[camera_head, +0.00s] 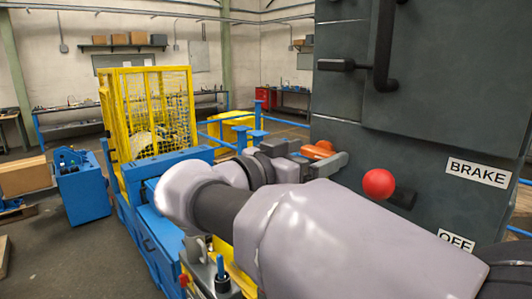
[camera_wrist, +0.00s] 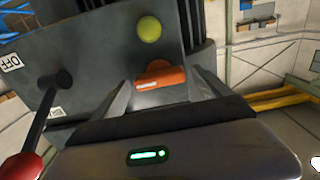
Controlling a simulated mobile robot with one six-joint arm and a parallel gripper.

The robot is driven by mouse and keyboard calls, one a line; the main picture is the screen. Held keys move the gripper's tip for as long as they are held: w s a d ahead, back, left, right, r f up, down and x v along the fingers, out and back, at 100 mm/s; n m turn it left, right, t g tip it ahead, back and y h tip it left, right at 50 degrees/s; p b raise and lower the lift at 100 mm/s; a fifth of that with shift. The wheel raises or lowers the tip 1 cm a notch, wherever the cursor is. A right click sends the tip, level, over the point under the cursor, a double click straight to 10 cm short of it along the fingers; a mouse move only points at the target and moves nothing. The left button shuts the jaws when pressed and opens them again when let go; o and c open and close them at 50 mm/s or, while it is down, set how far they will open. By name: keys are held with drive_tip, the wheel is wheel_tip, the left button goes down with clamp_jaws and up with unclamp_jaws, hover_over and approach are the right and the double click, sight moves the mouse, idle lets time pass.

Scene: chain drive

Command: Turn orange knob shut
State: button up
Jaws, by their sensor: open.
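The orange knob (camera_head: 318,150) projects from the dark grey cabinet, partly hidden behind my gripper (camera_head: 324,163) in the head view. In the wrist view the orange knob (camera_wrist: 160,77) is a short bar with a pale stripe along its near edge. My gripper (camera_wrist: 162,80) is open, with one finger to the left of the knob and one to the right. Gaps show between the knob and both fingers. I cannot tell whether the fingertips reach past the knob's face.
A red ball lever (camera_head: 379,184) sticks out of the cabinet (camera_head: 342,110) near the BRAKE label (camera_head: 477,172). A yellow-green ball (camera_wrist: 149,29) is beyond the knob in the wrist view. A black handle (camera_head: 350,65) is higher up. A yellow mesh cage (camera_head: 150,100) stands at left.

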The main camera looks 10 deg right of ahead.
drive_tip(key=c, duration=1.4)
drive_tip(key=shift+o, duration=0.2)
drive_tip(key=shift+n, duration=0.3)
drive_tip(key=n, duration=0.3)
drive_tip(key=shift+n, duration=0.3)
drive_tip(key=n+p, duration=0.1)
drive_tip(key=n, duration=0.3)
drive_tip(key=shift+w+a+n, duration=0.1)
drive_tip(key=shift+n, duration=0.2)
drive_tip(key=n+p, duration=0.2)
drive_tip(key=n, duration=0.3)
drive_tip(key=shift+p, duration=0.35)
drive_tip(key=shift+f+n+p, duration=0.15)
drive_tip(key=shift+n+p, duration=1.05)
drive_tip(key=shift+n, duration=0.8)
